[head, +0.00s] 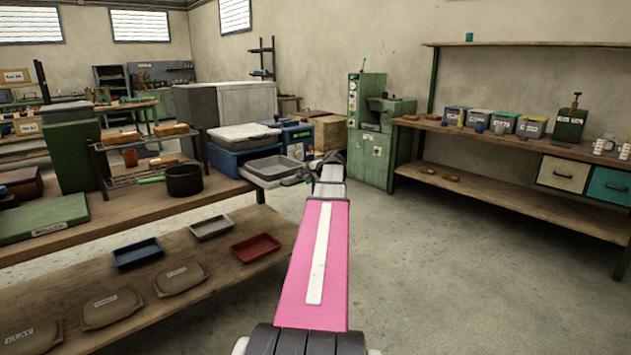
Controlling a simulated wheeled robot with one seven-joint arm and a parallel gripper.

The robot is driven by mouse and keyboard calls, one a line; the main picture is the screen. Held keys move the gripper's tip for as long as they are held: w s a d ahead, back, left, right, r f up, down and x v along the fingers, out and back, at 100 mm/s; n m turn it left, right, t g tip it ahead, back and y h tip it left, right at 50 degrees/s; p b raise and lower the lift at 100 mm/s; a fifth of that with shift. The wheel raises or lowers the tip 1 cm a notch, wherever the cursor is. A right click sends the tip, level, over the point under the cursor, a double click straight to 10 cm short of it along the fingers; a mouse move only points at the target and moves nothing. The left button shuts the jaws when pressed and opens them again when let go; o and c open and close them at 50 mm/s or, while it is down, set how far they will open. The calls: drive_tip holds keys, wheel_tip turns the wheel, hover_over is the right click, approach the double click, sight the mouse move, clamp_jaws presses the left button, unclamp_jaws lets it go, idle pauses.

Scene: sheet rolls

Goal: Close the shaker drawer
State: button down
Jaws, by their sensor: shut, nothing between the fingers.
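A blue boxy unit (228,160) with a light grey lid (245,136) stands at the right end of the left workbench; I take it to be the shaker. A shallow grey drawer (285,168) sticks out from its right side, open and apparently empty. My pink arm reaches forward from the bottom of the head view. My dark gripper (296,180) is small at the arm's far end, at the drawer's right-hand end. It is shut and holds nothing. I cannot tell whether it touches the drawer.
A dark pot (184,180) and a wire rack stand left of the unit. Another blue device (292,136) is behind the drawer. Shallow trays (256,247) lie on the lower shelf. A green machine (370,130) stands behind. The floor (450,270) to the right is clear.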

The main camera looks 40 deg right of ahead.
sight(271, 167)
drive_tip(key=shift+w, duration=0.3)
drive_tip(key=w, duration=0.8)
drive_tip(key=w+a, duration=0.1)
drive_tip(key=w, duration=0.8)
drive_tip(key=w+a, duration=0.1)
drive_tip(key=w, duration=0.7)
drive_tip(key=shift+w, duration=0.25)
